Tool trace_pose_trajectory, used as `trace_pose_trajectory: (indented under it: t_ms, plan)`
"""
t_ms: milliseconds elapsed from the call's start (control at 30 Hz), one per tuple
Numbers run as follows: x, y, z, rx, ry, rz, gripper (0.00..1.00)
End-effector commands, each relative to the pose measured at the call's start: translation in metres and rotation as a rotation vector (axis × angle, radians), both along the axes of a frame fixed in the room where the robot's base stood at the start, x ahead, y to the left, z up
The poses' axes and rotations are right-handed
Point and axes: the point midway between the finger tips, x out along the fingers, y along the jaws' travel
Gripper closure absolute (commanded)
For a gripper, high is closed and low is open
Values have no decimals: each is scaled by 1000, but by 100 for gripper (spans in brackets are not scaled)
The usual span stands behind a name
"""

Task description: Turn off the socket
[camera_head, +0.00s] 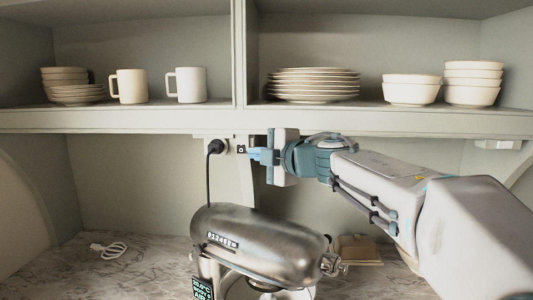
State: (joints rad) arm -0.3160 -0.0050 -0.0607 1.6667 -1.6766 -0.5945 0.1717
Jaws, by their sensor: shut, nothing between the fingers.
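The socket (228,146) is a white wall plate just under the shelf, with a black plug in its left part and a small dark switch (241,149) in its right part. A black cord (208,180) hangs from the plug down behind the mixer. My gripper (255,155) is shut and empty. Its blue fingertips point left and sit right beside the switch. I cannot tell whether they touch it. The switch's position is too small to read.
A metal stand mixer (260,240) stands below my gripper on the marble counter. The shelf edge (130,121) runs close above my gripper, with mugs, plates and bowls on it. A white cable (108,249) lies at the left, where the counter is mostly free.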

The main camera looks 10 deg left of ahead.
Motion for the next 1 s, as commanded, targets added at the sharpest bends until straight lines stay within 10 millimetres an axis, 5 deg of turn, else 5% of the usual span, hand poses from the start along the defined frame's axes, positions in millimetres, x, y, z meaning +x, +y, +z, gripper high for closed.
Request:
trace_pose_trajectory:
  t_ms: [267, 533, 1000]
  plan:
    - [37, 40, -7, 0, 1, 0, 100]
    - [66, 39, -13, 0, 1, -1, 100]
    - [72, 39, -14, 1, -1, 0, 100]
